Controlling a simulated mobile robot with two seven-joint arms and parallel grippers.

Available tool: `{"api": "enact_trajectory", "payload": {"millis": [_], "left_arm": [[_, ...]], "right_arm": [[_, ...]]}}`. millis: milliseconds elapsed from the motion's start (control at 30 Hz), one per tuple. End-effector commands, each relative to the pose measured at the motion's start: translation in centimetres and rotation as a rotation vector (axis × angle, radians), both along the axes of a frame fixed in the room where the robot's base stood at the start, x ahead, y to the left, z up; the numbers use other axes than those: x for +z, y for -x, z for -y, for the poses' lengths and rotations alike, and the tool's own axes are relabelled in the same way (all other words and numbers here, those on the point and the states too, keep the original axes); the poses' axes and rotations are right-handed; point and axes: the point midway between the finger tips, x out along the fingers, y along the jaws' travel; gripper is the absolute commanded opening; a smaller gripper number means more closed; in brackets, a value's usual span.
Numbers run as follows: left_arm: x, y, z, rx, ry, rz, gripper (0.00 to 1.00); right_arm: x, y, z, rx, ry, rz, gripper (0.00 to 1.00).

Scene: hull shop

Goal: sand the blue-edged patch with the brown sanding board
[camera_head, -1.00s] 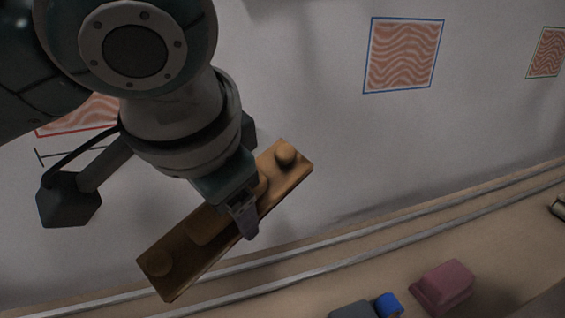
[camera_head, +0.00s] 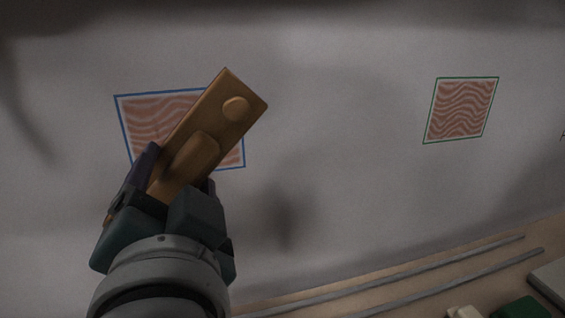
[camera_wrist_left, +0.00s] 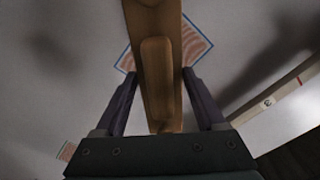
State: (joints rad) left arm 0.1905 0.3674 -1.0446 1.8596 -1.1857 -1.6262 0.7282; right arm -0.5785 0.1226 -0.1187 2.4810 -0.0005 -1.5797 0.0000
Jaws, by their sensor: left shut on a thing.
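The brown sanding board (camera_head: 232,125) is a long wooden board with a round knob and a raised grip block. My left gripper (camera_head: 182,170) is shut on its grip block and holds the board tilted in front of the wall. The blue-edged patch (camera_head: 140,112), with red wavy stripes, is on the wall behind the board and partly hidden by it. In the left wrist view, the board (camera_wrist_left: 160,28) runs up between the fingers (camera_wrist_left: 160,100), and the blue-edged patch (camera_wrist_left: 196,44) shows behind it. I cannot tell whether the board touches the wall. My right gripper is not in view.
A green-edged patch (camera_head: 460,110) is on the wall to the right. Below the wall is a ledge with two metal rails (camera_head: 440,268). A green block (camera_head: 520,308) and a pale object (camera_head: 464,312) lie at the lower right. The wall between the patches is bare.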

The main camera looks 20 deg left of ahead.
Motion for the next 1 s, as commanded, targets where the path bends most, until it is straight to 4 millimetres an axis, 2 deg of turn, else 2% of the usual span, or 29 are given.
{"api": "enact_trajectory", "payload": {"millis": [167, 633, 1000], "left_arm": [[0.4, -0.3, -0.3, -0.002, -0.011, 0.016, 0.12], [0.2, -4.3, -2.8, -0.001, -0.011, 0.016, 0.12], [0.3, -4.9, -3.2, -0.001, -0.008, 0.013, 0.12]], "right_arm": [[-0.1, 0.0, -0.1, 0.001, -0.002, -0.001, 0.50], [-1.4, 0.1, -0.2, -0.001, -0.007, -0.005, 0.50], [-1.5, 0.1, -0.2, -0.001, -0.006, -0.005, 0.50]]}}
